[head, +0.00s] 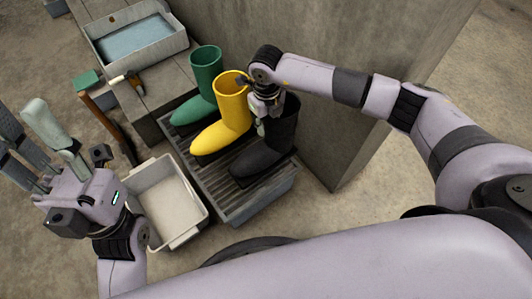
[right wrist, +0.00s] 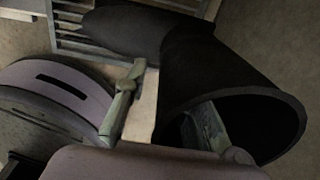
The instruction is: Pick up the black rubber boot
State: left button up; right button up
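The black rubber boot (head: 263,160) stands upright on a grey slatted boot tray (head: 238,212), at its right end. My right gripper (head: 262,126) is at the boot's shaft, and hides part of the top. In the right wrist view the boot's shaft (right wrist: 190,75) opens toward the lower right. One finger is inside the opening and the other is outside, with a gap between them across the shaft wall. The right gripper (right wrist: 165,115) is open. My left gripper (head: 40,150) is at the far left, open and empty, away from the boots.
A yellow boot (head: 232,110) stands close beside the black one, with a green boot (head: 207,75) beyond. A concrete wall (head: 335,90) rises at the right. A white bin (head: 170,200) sits left of the tray. A basin (head: 135,40) is on the bench at the back left.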

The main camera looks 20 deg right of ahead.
grip_shut()
dwell(0.8)
